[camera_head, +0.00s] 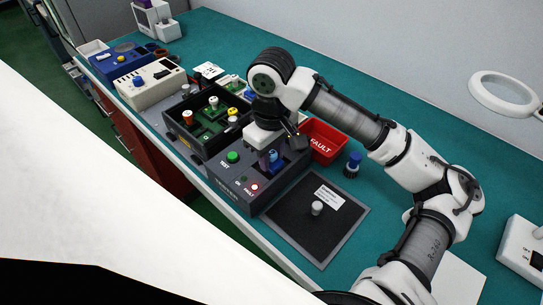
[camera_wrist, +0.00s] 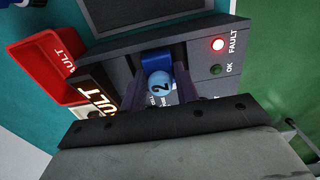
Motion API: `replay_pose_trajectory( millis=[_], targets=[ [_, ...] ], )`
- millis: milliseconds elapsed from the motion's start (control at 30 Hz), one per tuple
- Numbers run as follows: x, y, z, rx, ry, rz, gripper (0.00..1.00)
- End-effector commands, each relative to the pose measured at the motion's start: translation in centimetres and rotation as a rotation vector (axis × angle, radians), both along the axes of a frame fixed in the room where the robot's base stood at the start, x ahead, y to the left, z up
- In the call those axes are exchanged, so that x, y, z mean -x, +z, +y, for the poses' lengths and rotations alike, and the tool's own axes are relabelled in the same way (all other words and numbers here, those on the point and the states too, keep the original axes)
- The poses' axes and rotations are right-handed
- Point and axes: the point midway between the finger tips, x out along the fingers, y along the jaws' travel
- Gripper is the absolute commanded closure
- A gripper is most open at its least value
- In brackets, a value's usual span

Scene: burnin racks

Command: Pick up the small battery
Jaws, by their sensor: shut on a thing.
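The small battery (camera_wrist: 160,84) is a light blue round-topped cell marked "2" in the wrist view. My gripper (camera_wrist: 161,90) has one dark finger on each side of it and is shut on it. Behind it is a darker blue part at the slot of the dark tester (camera_wrist: 120,68). In the head view my gripper (camera_head: 270,152) points down over the tester (camera_head: 238,190), and the blue battery (camera_head: 275,156) shows only partly beside the fingers. I cannot tell whether its lower end is still in the slot. The tester's red FAULT light (camera_wrist: 218,45) is lit.
A red FAULT bin (camera_head: 323,142) stands behind the tester, with a dark blue-topped item (camera_head: 353,163) to its right. A dark mat (camera_head: 290,220) in front holds a pale cylinder (camera_head: 317,208). A black tray (camera_head: 186,139) with several knobbed parts lies left.

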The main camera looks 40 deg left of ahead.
Motion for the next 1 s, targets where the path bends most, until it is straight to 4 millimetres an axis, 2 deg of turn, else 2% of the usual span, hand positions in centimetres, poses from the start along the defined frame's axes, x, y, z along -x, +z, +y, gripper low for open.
replay_pose_trajectory(
  millis=[167, 333, 800, 1000],
  targets=[
    [0.0, 0.5, 0.0, -0.002, -0.001, -0.001, 0.98],
    [0.0, 2.6, 0.1, -0.002, 0.001, -0.002, 0.98],
    [0.0, 14.8, 0.0, -0.001, -0.002, -0.005, 0.98],
    [-0.1, 18.2, 0.0, -0.001, -0.002, -0.003, 0.98]
  ],
)
